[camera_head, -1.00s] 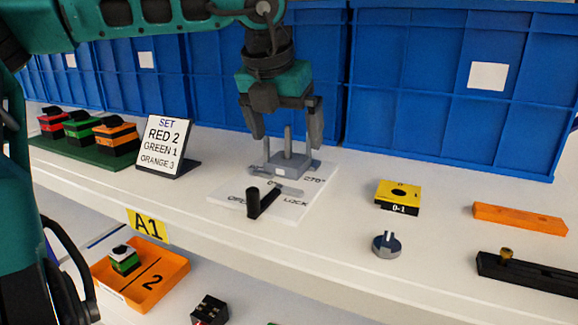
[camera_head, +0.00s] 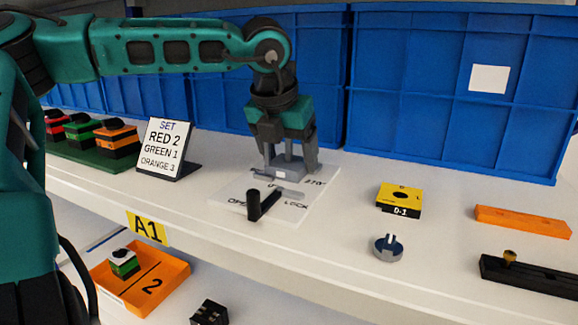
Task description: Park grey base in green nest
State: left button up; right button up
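The grey base (camera_head: 286,172) is at the back of a white marked plate (camera_head: 232,198) on the shelf. My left gripper (camera_head: 290,166) points down over it, with one finger on each side of the base and the fingers close against its sides. Its palm hides the upper part of the base. Whether the base is clear of the plate cannot be told. A dark green board (camera_head: 90,160) at the far left carries red, green and orange blocks. No empty green nest can be made out. My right gripper is not in view.
A black handle (camera_head: 256,205) stands at the plate's front. A sign (camera_head: 162,148) is left of the plate. A yellow block (camera_head: 399,200), round grey part (camera_head: 388,248), orange bar (camera_head: 522,221) and black bar (camera_head: 535,275) lie to the right. Blue crates (camera_head: 450,50) stand behind.

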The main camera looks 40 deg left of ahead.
pick_arm(q)
jog(key=c, duration=0.7)
